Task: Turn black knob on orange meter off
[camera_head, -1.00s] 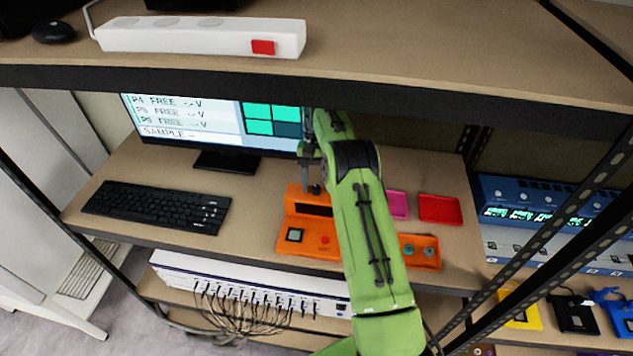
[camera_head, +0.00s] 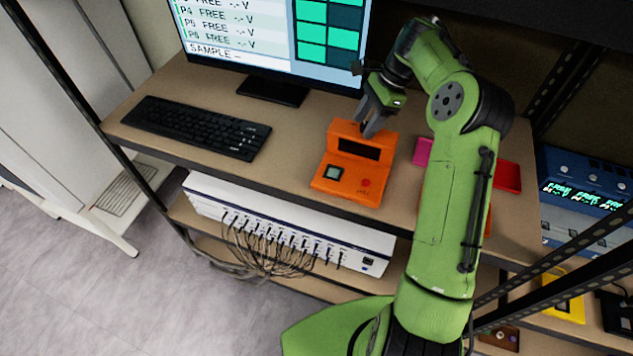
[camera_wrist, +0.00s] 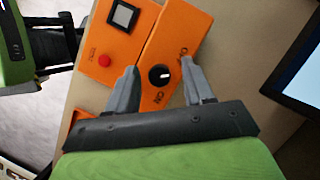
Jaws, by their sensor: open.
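The orange meter (camera_head: 348,185) sits on the desk in the head view, with a dark display, a small square screen and a red button. In the wrist view its orange face (camera_wrist: 200,18) shows a black knob (camera_wrist: 158,75) with a white mark pointing right. Printed labels lie beside the knob; one appears to read ON. My gripper (camera_wrist: 158,70) is open, its two grey fingers on either side of the knob, apparently without pinching it. In the head view my gripper (camera_head: 374,128) is at the meter's back top edge, and the knob cannot be seen there.
A monitor (camera_head: 270,45) stands behind and a black keyboard (camera_head: 195,127) lies left. Red (camera_head: 507,177) and pink (camera_head: 423,150) items lie to the right, partly behind my arm. Shelf posts (camera_head: 565,75) rise at right. A white device with cables (camera_head: 290,225) is on the shelf below.

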